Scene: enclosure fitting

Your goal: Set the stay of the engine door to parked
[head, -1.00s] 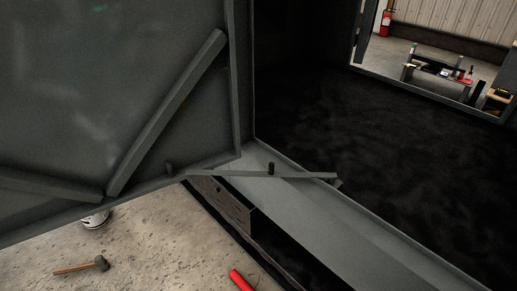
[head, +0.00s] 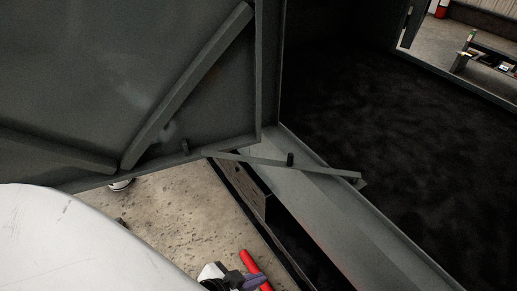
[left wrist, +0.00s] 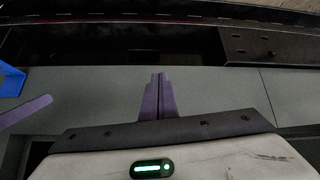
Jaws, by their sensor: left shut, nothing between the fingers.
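The engine door (head: 90,70) stands open at the left of the head view, its ribbed inner face toward me. A small dark peg (head: 186,146) is near its bottom edge. The stay (head: 325,171), a thin grey bar, lies across the sill from beside the door's lower corner to the inner lip. A black knob (head: 290,159) stands at its middle. My left gripper (head: 253,282) is at the bottom edge, apart from the stay, and looks shut and empty. In the left wrist view its purple fingers (left wrist: 158,97) are together over a grey surface. My right gripper is not in view.
The grey sill (head: 330,215) borders a dark enclosure interior (head: 390,110). A red cylinder (head: 250,262) lies on the concrete floor (head: 185,220) close to my left gripper. In the left wrist view, a blue piece (left wrist: 10,80) and a purple bar (left wrist: 25,112) show at the left, unidentified.

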